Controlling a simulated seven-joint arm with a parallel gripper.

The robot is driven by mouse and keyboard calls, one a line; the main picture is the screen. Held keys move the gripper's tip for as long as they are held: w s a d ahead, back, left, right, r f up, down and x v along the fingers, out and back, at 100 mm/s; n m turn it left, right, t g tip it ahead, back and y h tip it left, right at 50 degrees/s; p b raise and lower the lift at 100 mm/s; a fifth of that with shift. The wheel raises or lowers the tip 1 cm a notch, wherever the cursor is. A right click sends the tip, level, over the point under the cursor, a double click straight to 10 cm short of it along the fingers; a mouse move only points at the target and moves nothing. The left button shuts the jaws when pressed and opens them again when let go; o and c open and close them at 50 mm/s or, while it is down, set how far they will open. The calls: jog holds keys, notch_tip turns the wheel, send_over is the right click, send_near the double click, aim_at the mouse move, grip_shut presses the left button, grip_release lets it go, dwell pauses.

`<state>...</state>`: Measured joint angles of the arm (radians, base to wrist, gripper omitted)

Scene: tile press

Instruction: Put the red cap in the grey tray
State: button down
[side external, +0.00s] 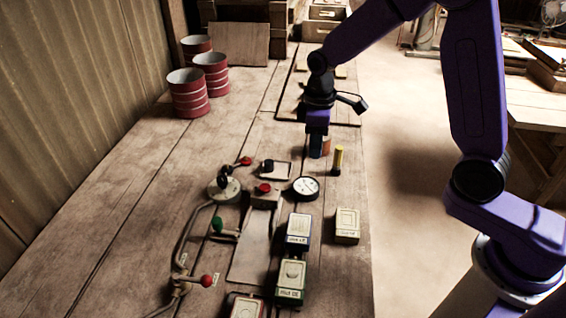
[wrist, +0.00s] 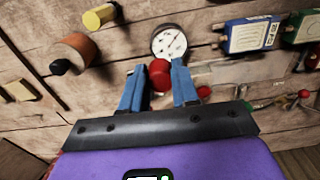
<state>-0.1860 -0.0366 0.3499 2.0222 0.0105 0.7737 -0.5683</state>
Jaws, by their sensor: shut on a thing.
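My gripper (wrist: 158,84) shows its two blue fingers in the wrist view, shut on the red cap (wrist: 159,74) between them. In the side external view my gripper (side external: 316,152) points down above the far right part of the bench; the cap cannot be made out there. A small shallow tray (side external: 283,171), pale grey inside, lies on the bench to the left of and nearer than the gripper. A dark round knob stands at its left side. I cannot pick out the tray in the wrist view, where the fingers and gripper body cover much of the middle.
A dial gauge (side external: 306,188), a yellow cylinder (side external: 338,160) and a brown cylinder (side external: 326,146) stand near the gripper. Several boxes (side external: 347,226) lie in front. The bench's left side is clear up to red drums (side external: 188,95).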

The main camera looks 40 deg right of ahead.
jog(key=w+a+f, duration=0.1)
jog(key=w+f, duration=0.1)
jog(key=w, duration=0.3)
send_over(285, 171)
notch_tip(285, 171, down, 6)
jog(key=shift+s+a+r, duration=0.1)
jog(key=shift+s+r, duration=0.05)
jog(key=shift+w+f, duration=0.2)
jog(key=shift+f, duration=1.5)
jog(key=shift+f, duration=0.1)
jog(key=c, duration=1.1)
grip_release()
